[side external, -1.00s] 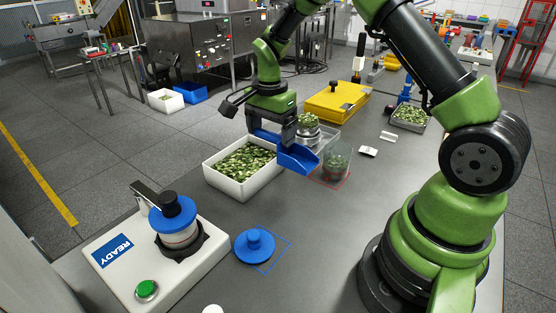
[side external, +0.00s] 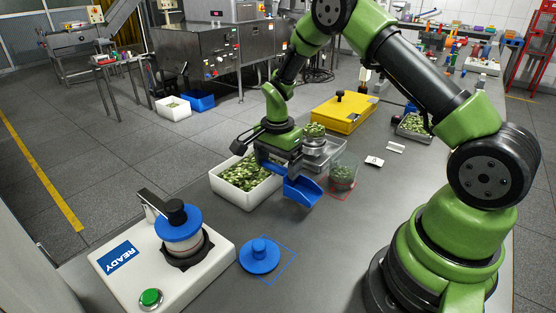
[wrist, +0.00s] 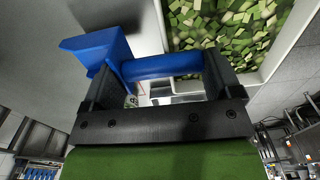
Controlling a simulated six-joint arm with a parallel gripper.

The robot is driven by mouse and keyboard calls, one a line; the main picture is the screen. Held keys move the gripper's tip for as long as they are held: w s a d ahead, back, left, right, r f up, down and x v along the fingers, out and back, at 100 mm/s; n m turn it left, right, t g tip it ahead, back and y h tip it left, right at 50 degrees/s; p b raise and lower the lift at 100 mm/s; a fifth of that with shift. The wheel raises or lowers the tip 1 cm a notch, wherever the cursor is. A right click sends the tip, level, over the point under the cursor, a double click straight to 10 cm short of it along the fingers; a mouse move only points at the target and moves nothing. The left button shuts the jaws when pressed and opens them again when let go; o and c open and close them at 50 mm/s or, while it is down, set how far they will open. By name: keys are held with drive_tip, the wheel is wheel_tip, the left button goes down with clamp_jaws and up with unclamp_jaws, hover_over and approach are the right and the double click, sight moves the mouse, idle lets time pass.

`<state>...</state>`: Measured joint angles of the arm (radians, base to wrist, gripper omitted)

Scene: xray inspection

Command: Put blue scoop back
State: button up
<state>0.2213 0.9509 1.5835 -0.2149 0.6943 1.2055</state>
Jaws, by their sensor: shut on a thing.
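The blue scoop (side external: 302,190) is held by my gripper (side external: 277,166), with its bowl pointing right and forward in the side view. In the wrist view my gripper (wrist: 160,78) is shut on the scoop's blue handle (wrist: 163,66), and the scoop's bowl (wrist: 100,48) sticks out to the left. The scoop is beside the right edge of the white bin (side external: 238,196) of green pieces. I cannot tell its height over the table. Its resting place is not clearly seen.
A clear beaker (side external: 343,172) of green pieces stands in a red outline, right of the scoop. A scale (side external: 325,153) with a filled jar is behind it. A blue lid (side external: 260,256) and the READY machine (side external: 170,258) are in front. The grey table (side external: 330,250) is clear right of the lid.

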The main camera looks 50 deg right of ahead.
drive_tip(key=shift+f, duration=0.15)
drive_tip(key=o, duration=0.9)
drive_tip(key=s+a+r+n+t, duration=0.1)
drive_tip(key=s+a+r+n, duration=0.1)
drive_tip(key=r, duration=0.8)
drive_tip(key=s+a+r+n+t, duration=0.1)
drive_tip(key=s+a+r, duration=0.1)
drive_tip(key=r, duration=0.8)
drive_tip(key=shift+s+a+r+n+t+y, duration=0.35)
drive_tip(key=shift+s+a+r+n+t, duration=0.65)
drive_tip(key=shift+s+n, duration=1.35)
drive_tip(key=shift+s+a+r+n+t+y, duration=0.4)
drive_tip(key=shift+s+a+r+n+t, duration=0.65)
drive_tip(key=shift+s, duration=2.2)
drive_tip(key=shift+s+a+r+n+t+y, duration=0.45)
drive_tip(key=shift+s+a+n, duration=1)
drive_tip(key=shift+s+n, duration=1)
